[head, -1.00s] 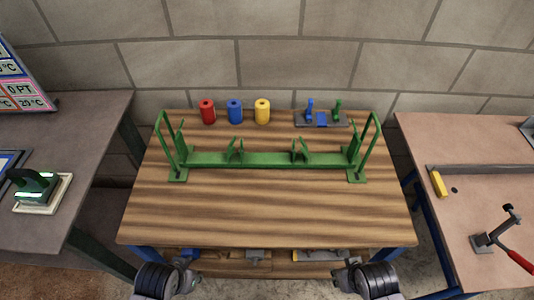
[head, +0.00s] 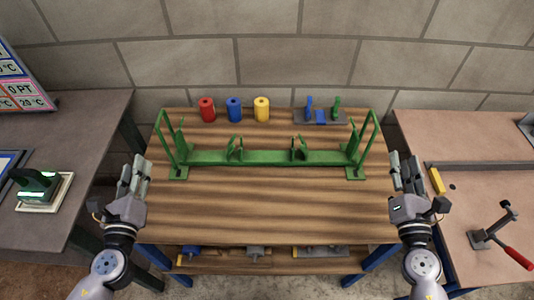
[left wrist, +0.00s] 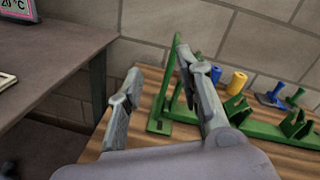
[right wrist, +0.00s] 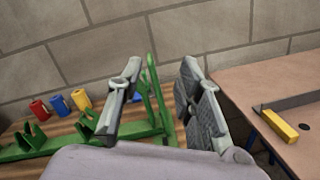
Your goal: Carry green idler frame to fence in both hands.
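The green idler frame (head: 265,158) stands on the wooden table, a long bar with upright triangular ends and two small brackets between. My left gripper (head: 134,166) is open and empty, left of the frame's left end and apart from it. My right gripper (head: 403,168) is open and empty, right of its right end. The left wrist view shows the frame's left end (left wrist: 160,125) partly behind a finger; the right wrist view shows its right end (right wrist: 152,100) between the fingers, further back. A dark grey raised bar (head: 490,168) on the right bench may be the fence.
Red (head: 207,110), blue (head: 234,109) and yellow (head: 262,109) rollers and a grey plate (head: 320,117) with small parts stand behind the frame. A yellow block (head: 437,181) and a red-handled clamp (head: 497,235) are on the right bench. The table front (head: 270,215) is clear.

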